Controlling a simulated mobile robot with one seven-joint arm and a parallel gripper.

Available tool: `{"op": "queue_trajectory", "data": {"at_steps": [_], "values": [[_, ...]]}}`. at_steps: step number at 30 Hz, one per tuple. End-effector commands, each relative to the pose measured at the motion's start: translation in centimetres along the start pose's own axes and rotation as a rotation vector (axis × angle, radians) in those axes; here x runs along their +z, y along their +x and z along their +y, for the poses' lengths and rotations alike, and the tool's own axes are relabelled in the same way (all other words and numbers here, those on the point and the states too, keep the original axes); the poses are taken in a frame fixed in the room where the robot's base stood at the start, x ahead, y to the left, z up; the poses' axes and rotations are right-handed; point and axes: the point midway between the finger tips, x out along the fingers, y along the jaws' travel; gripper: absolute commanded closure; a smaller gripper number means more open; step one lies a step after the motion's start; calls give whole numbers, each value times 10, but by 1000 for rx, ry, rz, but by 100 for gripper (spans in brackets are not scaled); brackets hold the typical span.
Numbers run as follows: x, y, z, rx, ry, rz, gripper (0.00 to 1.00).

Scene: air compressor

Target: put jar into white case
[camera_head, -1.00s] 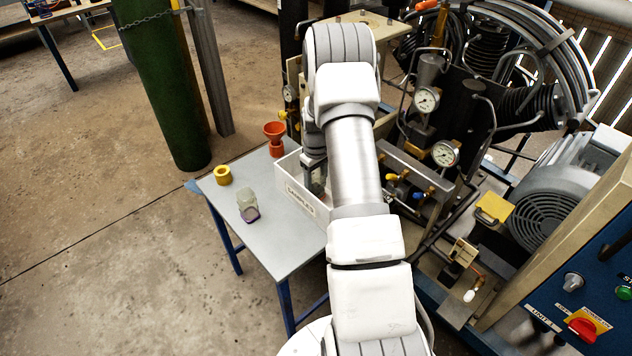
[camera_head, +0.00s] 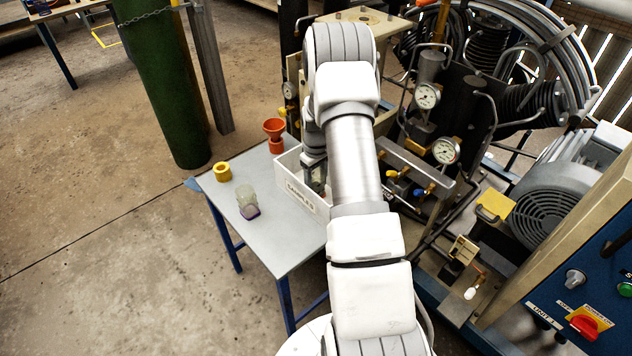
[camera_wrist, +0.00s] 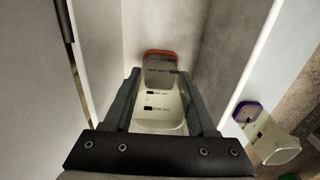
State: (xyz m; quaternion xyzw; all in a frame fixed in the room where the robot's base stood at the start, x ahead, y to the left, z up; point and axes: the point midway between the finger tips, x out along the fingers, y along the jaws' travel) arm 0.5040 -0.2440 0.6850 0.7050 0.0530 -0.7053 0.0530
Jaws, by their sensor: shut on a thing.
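The white case (camera_head: 303,192) stands on the table beside the compressor. In the wrist view its pale inner walls (camera_wrist: 104,40) surround my gripper (camera_wrist: 160,84). My gripper is shut on a clear jar with an orange end (camera_wrist: 158,112). The held jar is inside the case; I cannot tell whether it touches the bottom. In the head view my arm hides most of my gripper (camera_head: 315,178) and of the case's inside.
A yellow ring-shaped part (camera_head: 222,172) and an orange funnel-shaped thing (camera_head: 274,135) stand on the grey table (camera_head: 277,240). The compressor with its gauges (camera_head: 445,150) is close on the right. A green cylinder (camera_head: 165,80) stands behind the table. The table's front is clear.

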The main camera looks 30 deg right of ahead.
Motion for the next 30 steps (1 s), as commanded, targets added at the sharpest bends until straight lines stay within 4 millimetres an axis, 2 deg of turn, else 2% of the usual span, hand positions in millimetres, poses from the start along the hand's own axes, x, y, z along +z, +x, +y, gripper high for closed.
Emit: {"op": "queue_trajectory", "data": {"at_steps": [2,3,9,18,30], "values": [[0,2,0,0,0,0,100],[0,2,0,0,0,1,41],[0,2,0,0,0,0,8],[0,0,0,0,0,0,8],[0,-24,0,1,0,1,8]]}}
